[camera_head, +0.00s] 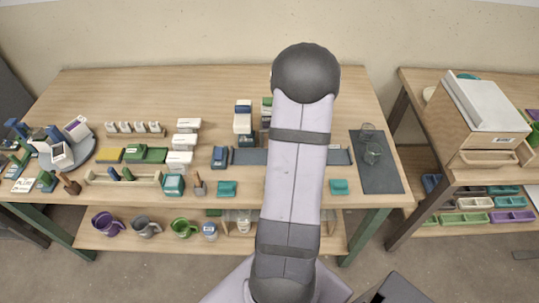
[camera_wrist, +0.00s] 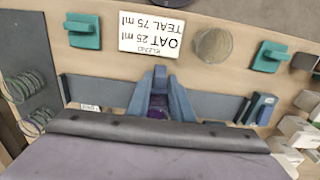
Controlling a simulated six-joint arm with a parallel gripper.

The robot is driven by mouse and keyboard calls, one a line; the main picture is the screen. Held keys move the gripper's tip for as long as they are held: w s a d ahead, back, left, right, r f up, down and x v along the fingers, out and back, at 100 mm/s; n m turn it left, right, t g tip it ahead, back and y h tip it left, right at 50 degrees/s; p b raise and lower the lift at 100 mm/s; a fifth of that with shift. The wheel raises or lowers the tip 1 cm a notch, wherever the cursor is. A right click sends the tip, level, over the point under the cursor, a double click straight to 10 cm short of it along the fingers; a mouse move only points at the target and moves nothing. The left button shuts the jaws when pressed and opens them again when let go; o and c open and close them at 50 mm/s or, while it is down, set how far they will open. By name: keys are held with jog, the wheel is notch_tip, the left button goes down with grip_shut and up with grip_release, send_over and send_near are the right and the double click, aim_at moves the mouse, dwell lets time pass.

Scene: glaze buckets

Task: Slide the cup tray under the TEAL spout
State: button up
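My gripper's dark body (camera_wrist: 160,130) fills the bottom of the wrist view; its fingertips cannot be made out clearly. A blue-grey upright piece (camera_wrist: 160,85) with two sloping sides and a dark purple middle stands in front of it; I cannot tell whether it is a fixture or fingers. A long dark grey strip (camera_wrist: 105,90) runs across the table on both sides of it. Two teal blocks (camera_wrist: 83,32) and (camera_wrist: 271,56) flank a white card reading "OAT 25 ml, TEAL 75 ml". A round clear cup (camera_wrist: 212,45) is beside the card. No cup tray or teal spout can be identified for certain.
Two clear glasses (camera_head: 373,153) stand on a dark mat (camera_head: 380,178) at the right end of the table. White and coloured blocks (camera_head: 180,158) crowd the left. Mugs (camera_head: 146,227) stand on the shelf below. My arm hides the table's middle.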

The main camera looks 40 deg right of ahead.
jog(key=shift+o, duration=0.5)
notch_tip(320, 180, up, 7)
jog(key=p, duration=0.6)
